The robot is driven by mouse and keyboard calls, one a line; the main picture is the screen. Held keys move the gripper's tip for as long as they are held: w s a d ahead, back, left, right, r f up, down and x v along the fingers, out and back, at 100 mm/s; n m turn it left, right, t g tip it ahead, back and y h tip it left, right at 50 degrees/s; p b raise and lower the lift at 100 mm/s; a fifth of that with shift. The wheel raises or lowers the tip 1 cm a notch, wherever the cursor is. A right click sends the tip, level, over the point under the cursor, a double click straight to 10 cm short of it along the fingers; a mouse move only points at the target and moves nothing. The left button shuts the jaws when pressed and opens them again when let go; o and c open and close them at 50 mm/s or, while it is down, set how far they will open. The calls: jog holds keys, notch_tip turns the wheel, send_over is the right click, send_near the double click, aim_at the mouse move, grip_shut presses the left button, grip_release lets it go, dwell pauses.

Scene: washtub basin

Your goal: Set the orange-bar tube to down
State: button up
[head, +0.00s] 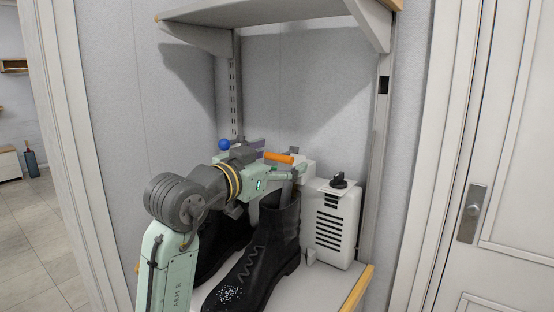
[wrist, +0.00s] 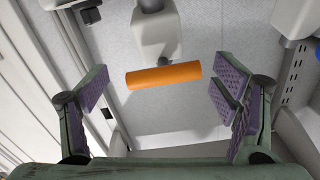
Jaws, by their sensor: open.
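The orange bar (head: 279,157) shows in the head view as a short orange cylinder in front of a white body, above the black boots. In the wrist view the orange bar (wrist: 163,75) lies nearly level across the picture, below a white tube end (wrist: 155,35) with a short dark stem. My gripper (wrist: 160,92) is open, with one purple-padded finger to the left of the bar and one to the right. Neither finger visibly touches the bar. In the head view my arm hides part of the white body and the tube's full shape.
Black boots (head: 262,245) stand on the light bench below my arm. A white vented box (head: 332,225) with a black knob (head: 339,181) stands to the right. A blue ball (head: 224,145) is left of the bar. A shelf (head: 250,12) hangs above.

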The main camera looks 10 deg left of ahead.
jog(key=v, duration=1.2)
dwell(0.3)
